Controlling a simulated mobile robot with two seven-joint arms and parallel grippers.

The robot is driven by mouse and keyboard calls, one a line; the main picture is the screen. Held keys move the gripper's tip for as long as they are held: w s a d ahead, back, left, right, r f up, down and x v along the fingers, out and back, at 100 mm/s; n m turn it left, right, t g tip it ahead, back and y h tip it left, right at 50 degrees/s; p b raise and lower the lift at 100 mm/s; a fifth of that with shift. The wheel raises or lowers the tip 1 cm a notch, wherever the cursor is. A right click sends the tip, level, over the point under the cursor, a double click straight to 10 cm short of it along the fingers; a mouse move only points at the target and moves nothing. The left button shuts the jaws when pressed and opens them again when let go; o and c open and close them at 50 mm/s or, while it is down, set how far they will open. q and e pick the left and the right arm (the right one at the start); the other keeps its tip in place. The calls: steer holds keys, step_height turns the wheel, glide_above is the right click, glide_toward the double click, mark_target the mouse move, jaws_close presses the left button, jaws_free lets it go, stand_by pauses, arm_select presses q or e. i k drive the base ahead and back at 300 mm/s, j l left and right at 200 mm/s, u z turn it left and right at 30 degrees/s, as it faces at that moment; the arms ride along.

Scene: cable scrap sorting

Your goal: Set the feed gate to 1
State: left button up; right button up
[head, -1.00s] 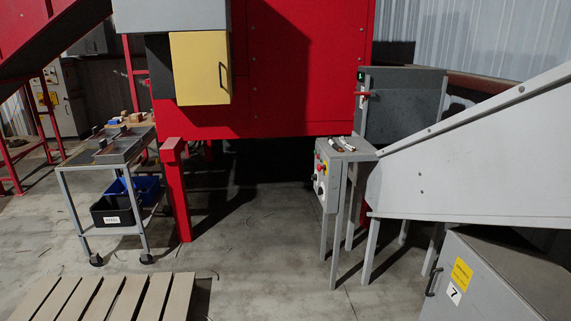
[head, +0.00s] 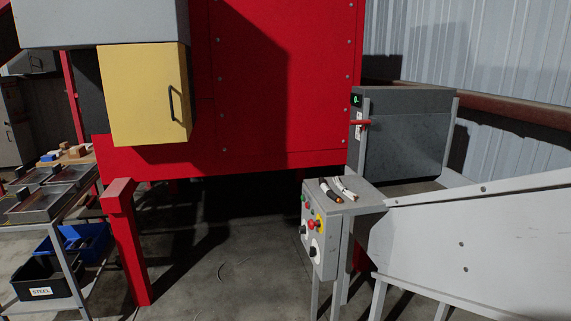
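What looks like the feed gate is a dark grey panel (head: 408,135) between grey posts, right of the red machine. A red lever (head: 360,123) sticks out level at its left post, over a small white scale plate (head: 358,132) whose marks are too small to read. Above it a small black display (head: 356,100) shows a green character, perhaps 0, not clearly legible. Below and in front stands a grey control box (head: 318,238) with red, green and yellow parts and two white dials. Neither of my grippers is in view.
Cable pieces (head: 338,190) lie on a small grey stand by the control box. A pale grey chute (head: 480,235) fills the lower right. A red post (head: 128,240) and a trolley with trays (head: 48,203) stand left.

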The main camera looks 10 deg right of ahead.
mark_target(399, 148)
steer(key=i+z, duration=0.2)
steer(key=i, duration=0.2)
steer(key=i+j+z, duration=0.15)
steer(key=i, duration=0.25)
steer(key=i+j+z, duration=0.2)
steer(key=i, duration=0.2)
steer(key=i+j+z, duration=0.2)
steer(key=i+z, duration=0.2)
steer(key=i+j+z, duration=0.4)
steer(key=k+l, duration=0.05)
